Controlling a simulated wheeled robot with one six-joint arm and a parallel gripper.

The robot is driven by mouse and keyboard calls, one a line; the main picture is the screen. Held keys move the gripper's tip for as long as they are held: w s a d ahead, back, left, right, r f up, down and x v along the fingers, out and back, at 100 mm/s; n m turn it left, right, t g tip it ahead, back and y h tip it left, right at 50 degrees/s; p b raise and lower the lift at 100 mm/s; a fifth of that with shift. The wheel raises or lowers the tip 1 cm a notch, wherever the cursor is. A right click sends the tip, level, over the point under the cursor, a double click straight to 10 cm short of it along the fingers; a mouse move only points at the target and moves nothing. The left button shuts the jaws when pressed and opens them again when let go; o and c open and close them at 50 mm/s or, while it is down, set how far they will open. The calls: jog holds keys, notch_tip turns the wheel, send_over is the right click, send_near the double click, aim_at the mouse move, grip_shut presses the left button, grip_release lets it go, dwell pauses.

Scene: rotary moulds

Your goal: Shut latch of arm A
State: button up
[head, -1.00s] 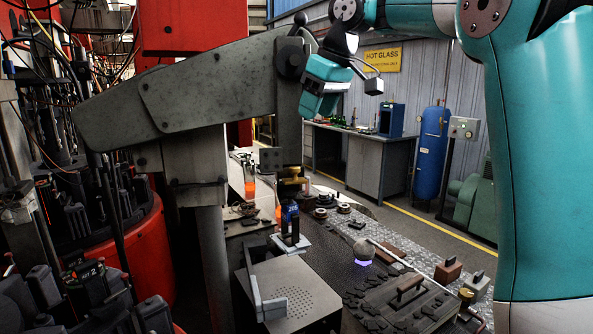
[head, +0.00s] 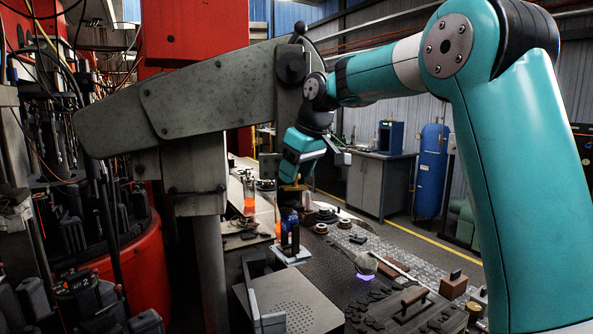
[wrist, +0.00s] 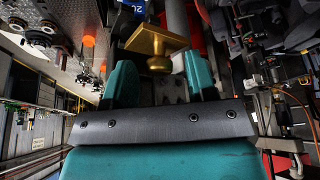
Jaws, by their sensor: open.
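A large grey metal arm (head: 215,95) on a post reaches across the head view; I read no letter on it. A brass block with a round knob (wrist: 157,42) shows at the top middle of the wrist view, and I cannot tell for sure that it is the latch. My gripper (wrist: 160,68) is open, its two teal fingers on either side of the knob, with no contact visible. In the head view my gripper (head: 293,172) hangs just right of the grey arm's lower part, above a dark blue item (head: 290,232). The brass piece is mostly hidden there.
Red drum machinery (head: 140,255) with cables and dark moulds crowds the left. A grey perforated box (head: 290,303) stands in front. A dark mat (head: 385,308) carries tools at lower right. A blue tank (head: 430,170) and a workbench (head: 375,180) stand behind.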

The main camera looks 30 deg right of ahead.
jog(key=c, duration=0.9)
jog(key=shift+f, duration=0.1)
